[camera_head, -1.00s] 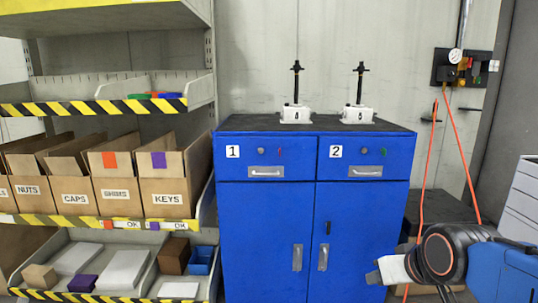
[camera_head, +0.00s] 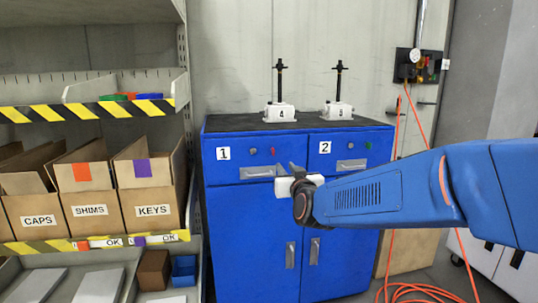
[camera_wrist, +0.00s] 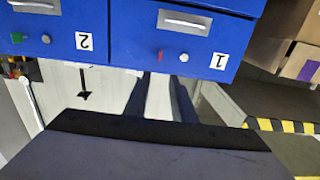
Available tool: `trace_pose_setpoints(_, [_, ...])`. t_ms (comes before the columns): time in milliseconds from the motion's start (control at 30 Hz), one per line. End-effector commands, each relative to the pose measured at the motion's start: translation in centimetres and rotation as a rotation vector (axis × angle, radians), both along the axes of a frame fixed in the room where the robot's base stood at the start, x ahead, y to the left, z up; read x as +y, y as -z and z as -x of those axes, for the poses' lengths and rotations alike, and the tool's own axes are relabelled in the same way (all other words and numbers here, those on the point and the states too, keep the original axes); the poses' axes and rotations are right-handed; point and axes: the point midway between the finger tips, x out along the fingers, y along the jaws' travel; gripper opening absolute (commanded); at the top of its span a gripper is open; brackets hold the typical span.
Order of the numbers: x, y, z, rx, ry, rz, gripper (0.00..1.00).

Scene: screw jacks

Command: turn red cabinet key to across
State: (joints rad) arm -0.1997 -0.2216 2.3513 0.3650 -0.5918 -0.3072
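The red key (camera_head: 273,151) is a small red upright piece on the front of blue drawer 1 (camera_head: 222,171), beside a round silver knob (camera_head: 253,152). In the wrist view, which is upside down, the red key (camera_wrist: 159,55) shows upright near the drawer's edge. My gripper (camera_head: 284,172) is in front of the cabinet, slightly below and right of the key. In the wrist view its two dark fingers (camera_wrist: 161,76) are apart with nothing between them, and their tips point toward the red key. I see no contact with the key.
Drawer 2 (camera_head: 324,164) has a green key (camera_head: 369,145) and its own knob. Silver handles (camera_head: 261,172) stick out below the keys. Two screw jacks (camera_head: 280,112) (camera_head: 338,110) stand on the cabinet top. A shelf with boxes (camera_head: 153,203) is left; orange hose (camera_head: 398,148) hangs right.

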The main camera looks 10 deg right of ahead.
Motion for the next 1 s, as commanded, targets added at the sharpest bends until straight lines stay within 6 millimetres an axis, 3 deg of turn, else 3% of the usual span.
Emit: trace_pose_setpoints(1000, [0.0,0.1,-15.0,0.002,-0.001,0.0,0.23])
